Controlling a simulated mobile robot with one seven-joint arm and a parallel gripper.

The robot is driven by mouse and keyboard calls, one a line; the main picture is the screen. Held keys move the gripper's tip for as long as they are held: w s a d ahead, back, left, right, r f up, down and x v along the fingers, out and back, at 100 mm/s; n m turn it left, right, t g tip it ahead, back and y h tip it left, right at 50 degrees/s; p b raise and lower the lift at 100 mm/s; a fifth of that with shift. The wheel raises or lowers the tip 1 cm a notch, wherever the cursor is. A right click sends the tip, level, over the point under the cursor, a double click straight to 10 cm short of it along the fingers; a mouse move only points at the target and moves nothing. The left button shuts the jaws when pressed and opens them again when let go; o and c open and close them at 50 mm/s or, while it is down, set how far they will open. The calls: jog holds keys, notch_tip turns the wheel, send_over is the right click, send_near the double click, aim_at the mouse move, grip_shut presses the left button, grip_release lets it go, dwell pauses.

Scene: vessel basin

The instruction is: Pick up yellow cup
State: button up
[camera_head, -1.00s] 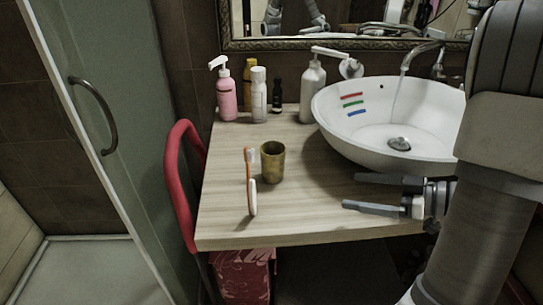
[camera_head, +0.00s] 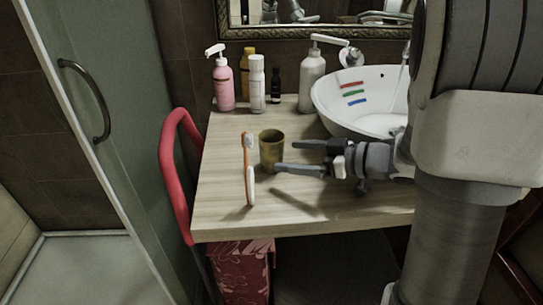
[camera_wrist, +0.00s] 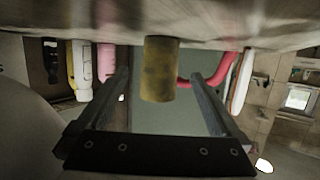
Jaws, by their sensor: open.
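The yellow cup (camera_head: 271,150), a dull olive-yellow tumbler, stands upright on the wooden countertop (camera_head: 318,208). My gripper (camera_head: 284,156) is open, just right of the cup in the head view, with its fingers pointing left toward it. In the wrist view the picture is upside down, and the cup (camera_wrist: 160,68) hangs from the top edge between the two open fingers (camera_wrist: 163,82). The cup looks close to the fingertips; I cannot tell whether it is between them. Nothing is held.
An orange-and-white toothbrush (camera_head: 247,160) stands just left of the cup. A pink pump bottle (camera_head: 223,84), a white bottle (camera_head: 257,84) and other bottles stand at the back. The white basin (camera_head: 335,105) is behind my gripper. A red chair (camera_head: 172,170) stands at the counter's left edge.

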aim_at(272, 149)
jog(key=b+x, duration=0.1)
jog(key=x, duration=0.2)
jog(key=r+x, duration=0.1)
jog(key=x, duration=0.2)
jog(key=shift+w+a+r+b, duration=0.1)
jog(key=shift+a+r+b, duration=0.1)
jog(key=shift+b, duration=0.2)
jog(key=shift+d, duration=0.1)
jog(key=c, duration=1.4)
